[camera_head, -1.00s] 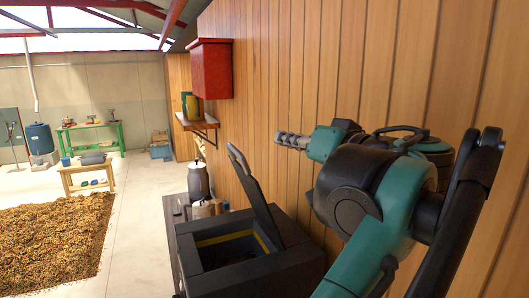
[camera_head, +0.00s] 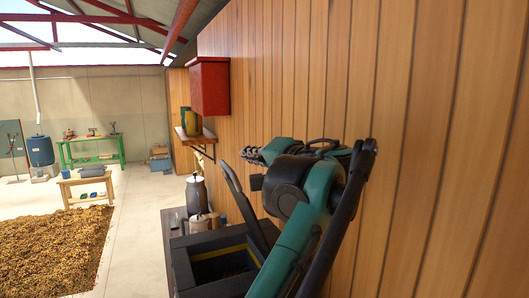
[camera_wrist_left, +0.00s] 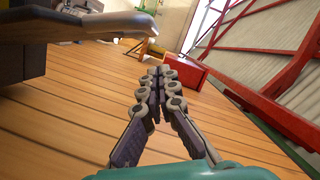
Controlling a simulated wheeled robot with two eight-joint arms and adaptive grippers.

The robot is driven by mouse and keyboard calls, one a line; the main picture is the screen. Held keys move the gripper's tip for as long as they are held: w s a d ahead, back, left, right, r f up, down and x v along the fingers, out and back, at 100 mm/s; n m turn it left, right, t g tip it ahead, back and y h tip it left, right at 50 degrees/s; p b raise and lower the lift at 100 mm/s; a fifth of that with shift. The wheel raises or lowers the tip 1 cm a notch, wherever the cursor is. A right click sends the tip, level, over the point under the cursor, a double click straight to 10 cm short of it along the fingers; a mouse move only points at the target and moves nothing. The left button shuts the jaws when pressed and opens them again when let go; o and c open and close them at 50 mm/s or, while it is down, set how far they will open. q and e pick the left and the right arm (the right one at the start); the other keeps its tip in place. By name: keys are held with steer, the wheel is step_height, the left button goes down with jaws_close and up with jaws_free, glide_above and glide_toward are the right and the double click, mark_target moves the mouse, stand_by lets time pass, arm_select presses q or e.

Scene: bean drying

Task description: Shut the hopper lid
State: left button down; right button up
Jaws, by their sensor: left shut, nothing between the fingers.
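The hopper (camera_head: 190,272) is a dark open box with a yellow strip inside its rim, at the bottom centre of the head view. Its dark lid (camera_head: 236,194) stands up, tilted back toward the wooden wall. My left gripper (camera_head: 249,155) is shut and empty, just right of the lid's upper end, on the wall side. Contact with the lid cannot be told. In the left wrist view the shut fingers (camera_wrist_left: 158,75) point ahead, and a dark panel, apparently the lid (camera_wrist_left: 85,27), lies to their upper left. My right gripper is not in view.
The wooden wall (camera_head: 300,70) is close on the right. A red box (camera_head: 209,86) and a shelf (camera_head: 194,136) are fixed to it. A canister (camera_head: 197,194) and a jug (camera_head: 200,222) stand behind the hopper.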

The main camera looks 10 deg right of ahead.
arm_select(q)
steer(key=shift+s+a+f, duration=0.2)
steer(key=shift+a+f, duration=0.1)
steer(key=shift+a, duration=0.2)
steer(key=shift+s+a+f, duration=0.2)
steer(key=shift+a+f, duration=0.05)
steer(key=shift+a, duration=0.2)
steer(key=shift+s+a+f, duration=0.15)
steer(key=shift+s+a, duration=0.15)
steer(key=shift+a, duration=0.1)
steer(key=shift+w+d+f, duration=0.1)
steer(key=shift+w, duration=0.1)
steer(key=shift+s, duration=0.1)
